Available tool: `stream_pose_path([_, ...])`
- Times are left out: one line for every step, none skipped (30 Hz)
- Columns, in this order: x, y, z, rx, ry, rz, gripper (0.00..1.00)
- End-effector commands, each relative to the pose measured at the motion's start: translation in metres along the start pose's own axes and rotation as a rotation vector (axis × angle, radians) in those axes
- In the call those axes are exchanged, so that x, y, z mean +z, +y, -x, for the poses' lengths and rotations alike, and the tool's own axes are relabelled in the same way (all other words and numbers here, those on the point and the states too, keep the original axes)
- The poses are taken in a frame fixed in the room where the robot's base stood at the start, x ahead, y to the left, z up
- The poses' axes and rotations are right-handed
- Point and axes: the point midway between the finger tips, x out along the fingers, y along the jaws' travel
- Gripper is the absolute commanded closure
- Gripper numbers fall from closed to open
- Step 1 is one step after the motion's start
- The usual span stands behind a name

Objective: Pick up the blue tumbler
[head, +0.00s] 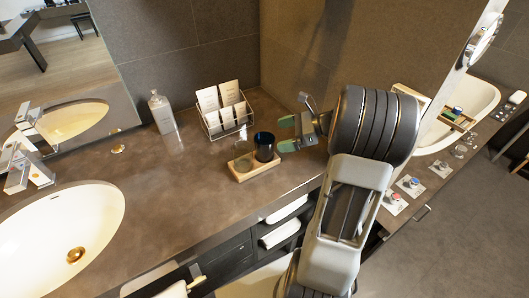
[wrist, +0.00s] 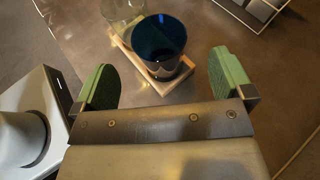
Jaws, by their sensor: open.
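The blue tumbler (head: 265,147) is a dark blue glass standing upright on a small wooden tray (head: 256,168) on the vanity counter. In the wrist view the tumbler (wrist: 159,46) is ahead of my gripper, centred between the fingers but beyond their tips. My gripper (head: 288,133) has green finger pads and is just right of the tumbler in the head view. It is open and empty; in the wrist view its two fingers (wrist: 163,75) are wide apart. A clear glass (wrist: 122,16) stands on the same tray beside the tumbler, on its left.
A wire rack with white cards (head: 225,109) stands behind the tray. A bottle (head: 161,112) is at the back left. The sink (head: 62,235) and tap (head: 28,150) are at left. The counter between sink and tray is clear.

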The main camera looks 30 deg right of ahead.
Motion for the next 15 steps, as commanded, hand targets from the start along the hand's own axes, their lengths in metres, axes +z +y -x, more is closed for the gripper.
stream_pose_path([-0.001, -0.001, -0.004, -0.001, -0.005, -0.007, 0.02])
stream_pose_path([-0.001, -0.001, -0.007, -0.002, -0.006, -0.008, 0.02])
stream_pose_path([0.000, -0.001, -0.011, -0.002, -0.007, -0.008, 0.02])
stream_pose_path([0.000, -0.001, -0.014, -0.002, -0.007, -0.008, 0.02])
stream_pose_path([0.001, -0.001, -0.017, -0.001, -0.006, -0.007, 0.02])
stream_pose_path([0.001, 0.000, -0.021, -0.001, -0.005, -0.007, 0.02])
stream_pose_path([0.001, 0.000, -0.025, -0.001, -0.005, -0.007, 0.02])
stream_pose_path([0.002, 0.001, -0.029, 0.000, -0.005, -0.007, 0.02])
stream_pose_path([0.003, 0.001, -0.034, 0.000, -0.005, -0.007, 0.02])
stream_pose_path([0.003, 0.001, -0.039, 0.000, -0.004, -0.007, 0.02])
stream_pose_path([0.003, 0.002, -0.043, 0.001, -0.004, -0.006, 0.02])
stream_pose_path([0.004, 0.002, -0.048, 0.001, -0.004, -0.007, 0.02])
stream_pose_path([0.003, 0.002, -0.052, 0.000, -0.004, -0.006, 0.02])
stream_pose_path([0.003, 0.002, -0.056, 0.000, -0.004, -0.006, 0.02])
stream_pose_path([0.003, 0.002, -0.059, 0.000, -0.004, -0.005, 0.02])
